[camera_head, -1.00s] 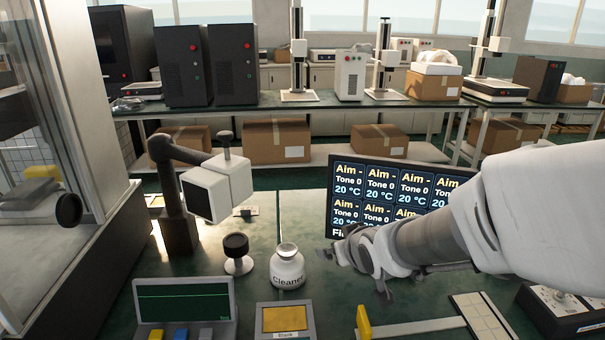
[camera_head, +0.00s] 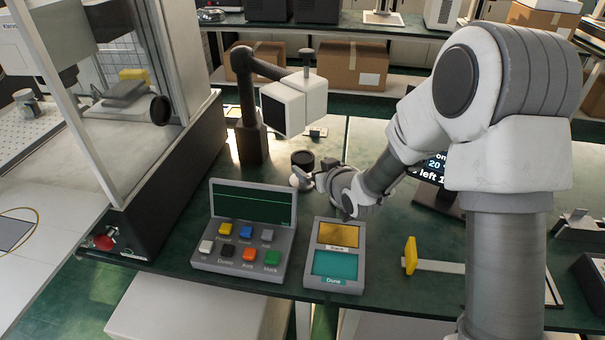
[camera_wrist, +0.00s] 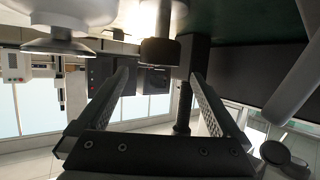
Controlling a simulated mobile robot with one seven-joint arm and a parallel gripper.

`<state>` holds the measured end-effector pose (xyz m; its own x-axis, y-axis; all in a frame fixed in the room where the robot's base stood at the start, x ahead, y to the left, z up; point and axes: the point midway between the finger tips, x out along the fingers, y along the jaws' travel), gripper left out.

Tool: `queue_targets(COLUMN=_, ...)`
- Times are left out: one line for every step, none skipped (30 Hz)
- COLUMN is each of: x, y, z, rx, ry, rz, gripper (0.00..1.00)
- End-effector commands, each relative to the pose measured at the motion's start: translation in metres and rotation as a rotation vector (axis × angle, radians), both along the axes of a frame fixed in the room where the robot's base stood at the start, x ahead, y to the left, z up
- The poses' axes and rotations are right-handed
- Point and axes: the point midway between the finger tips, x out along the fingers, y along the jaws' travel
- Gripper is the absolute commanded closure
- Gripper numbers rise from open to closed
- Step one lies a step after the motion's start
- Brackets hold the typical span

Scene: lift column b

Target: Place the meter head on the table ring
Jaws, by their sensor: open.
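A piece with a black round cap (camera_head: 302,158) on a white foot stands on the green table; it may be the meter head, but I cannot be sure. My gripper (camera_head: 318,174) is beside its right side, open and empty. In the wrist view, which is upside down, the black cap (camera_wrist: 160,50) shows ahead, roughly in line with the gap between my fingers (camera_wrist: 160,82). I cannot tell whether they touch it. A white flanged thing (camera_wrist: 58,28), probably the cleaner bottle, is at upper left there. I cannot make out the table ring.
A dark jointed arm carries a white cube (camera_head: 305,105) behind the gripper. A button console (camera_head: 244,232) and a panel marked Done (camera_head: 338,266) stand in front. A yellow-ended bar (camera_head: 410,255) lies to the right. A glass-walled cabinet (camera_head: 118,130) stands left.

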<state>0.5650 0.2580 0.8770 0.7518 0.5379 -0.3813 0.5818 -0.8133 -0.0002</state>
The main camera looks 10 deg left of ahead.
Motion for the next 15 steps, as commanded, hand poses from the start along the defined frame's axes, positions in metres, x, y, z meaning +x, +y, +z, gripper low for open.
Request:
queue_targets(x=0.008, y=0.006, z=-0.006, rx=-0.001, ry=0.001, rz=0.002, gripper=0.00)
queue_targets(x=0.012, y=0.010, z=-0.009, rx=-0.001, ry=0.001, rz=0.002, gripper=0.00)
queue_targets(x=0.018, y=0.013, z=-0.011, rx=-0.001, ry=0.000, rz=0.001, gripper=0.00)
queue_targets(x=0.022, y=0.016, z=-0.013, rx=0.000, ry=0.000, rz=0.001, gripper=0.00)
queue_targets(x=0.025, y=0.019, z=-0.015, rx=-0.001, ry=0.002, rz=0.001, gripper=0.00)
queue_targets(x=0.030, y=0.022, z=-0.017, rx=-0.001, ry=0.001, rz=0.000, gripper=0.00)
queue_targets(x=0.033, y=0.024, z=-0.018, rx=-0.001, ry=0.001, rz=0.000, gripper=0.00)
queue_targets(x=0.036, y=0.026, z=-0.019, rx=-0.001, ry=0.001, rz=0.000, gripper=0.00)
queue_targets(x=0.039, y=0.028, z=-0.021, rx=-0.001, ry=0.001, rz=0.000, gripper=0.00)
queue_targets(x=0.041, y=0.029, z=-0.021, rx=-0.001, ry=0.001, rz=-0.001, gripper=0.00)
queue_targets(x=0.042, y=0.030, z=-0.022, rx=-0.001, ry=0.001, rz=-0.001, gripper=0.00)
queue_targets(x=0.043, y=0.030, z=-0.022, rx=-0.001, ry=0.001, rz=-0.001, gripper=0.00)
queue_targets(x=0.044, y=0.031, z=-0.023, rx=-0.001, ry=0.002, rz=-0.001, gripper=0.00)
queue_targets(x=0.045, y=0.032, z=-0.023, rx=-0.001, ry=0.002, rz=-0.001, gripper=0.00)
queue_targets(x=0.047, y=0.033, z=-0.024, rx=-0.001, ry=0.002, rz=-0.001, gripper=0.00)
